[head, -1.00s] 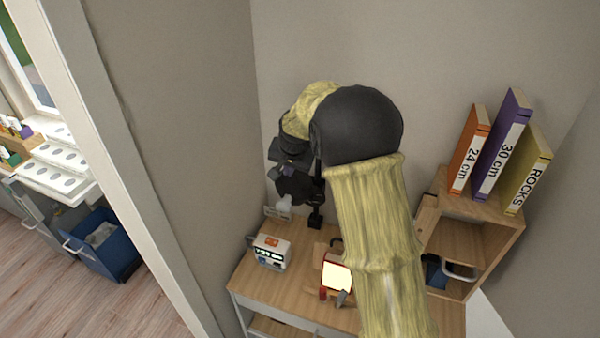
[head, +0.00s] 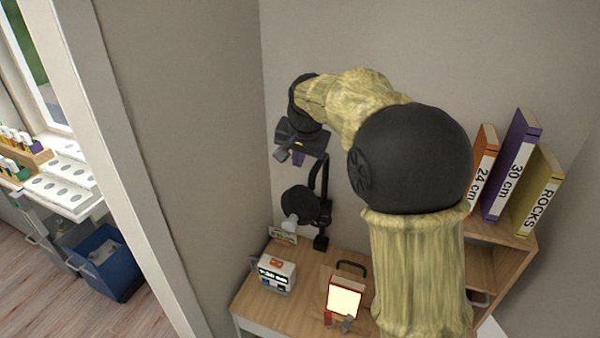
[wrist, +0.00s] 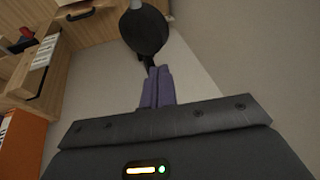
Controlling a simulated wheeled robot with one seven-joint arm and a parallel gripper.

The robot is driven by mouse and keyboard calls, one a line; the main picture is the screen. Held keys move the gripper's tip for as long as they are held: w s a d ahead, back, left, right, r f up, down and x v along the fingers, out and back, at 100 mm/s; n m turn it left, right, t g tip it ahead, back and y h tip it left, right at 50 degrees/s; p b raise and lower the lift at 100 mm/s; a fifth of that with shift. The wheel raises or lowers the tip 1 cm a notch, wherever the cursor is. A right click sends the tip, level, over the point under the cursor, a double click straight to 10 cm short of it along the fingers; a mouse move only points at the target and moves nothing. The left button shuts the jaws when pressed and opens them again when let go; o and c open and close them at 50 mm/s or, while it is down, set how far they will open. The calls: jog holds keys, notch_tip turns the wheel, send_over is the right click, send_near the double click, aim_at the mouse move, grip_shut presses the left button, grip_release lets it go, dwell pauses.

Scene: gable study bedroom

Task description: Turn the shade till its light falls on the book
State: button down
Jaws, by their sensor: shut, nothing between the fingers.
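The desk lamp's black shade (head: 300,203) hangs on a dark upright arm (head: 323,178) at the back left of the desk. A pale bulb (head: 289,222) shows at its lower left, pointing down and left. My gripper (head: 298,158), with purple fingers, is shut and empty above the shade, apart from it. In the wrist view the closed fingers (wrist: 158,85) point toward the shade (wrist: 145,32), which lies just past the tips. I cannot make out an open book on the desk, nor where the lamp's light falls; my arm covers part of the desk.
A red-framed box with a glowing panel (head: 344,298) and a white device (head: 276,274) stand on the wooden desk (head: 310,270). Upright volumes, including ROCKS (head: 536,190), stand on a shelf at right. The wall (head: 190,130) closes the left side.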

jog(key=shift+a+r, duration=0.1)
jog(key=shift+r, duration=0.05)
jog(key=s+d+f+n+b, duration=0.1)
jog(key=s+d+f, duration=0.3)
jog(key=s+f, duration=0.2)
jog(key=s+d+f+n+g+b, duration=0.1)
jog(key=s+d+f, duration=0.3)
jog(key=s+f, duration=0.3)
jog(key=s+d+f+n+g+h+b, duration=0.1)
jog(key=s+d+f, duration=0.4)
jog(key=s, duration=0.8)
jog(key=shift+f+n+b, duration=0.35)
jog(key=shift+f+n, duration=0.15)
jog(key=shift+f, duration=0.3)
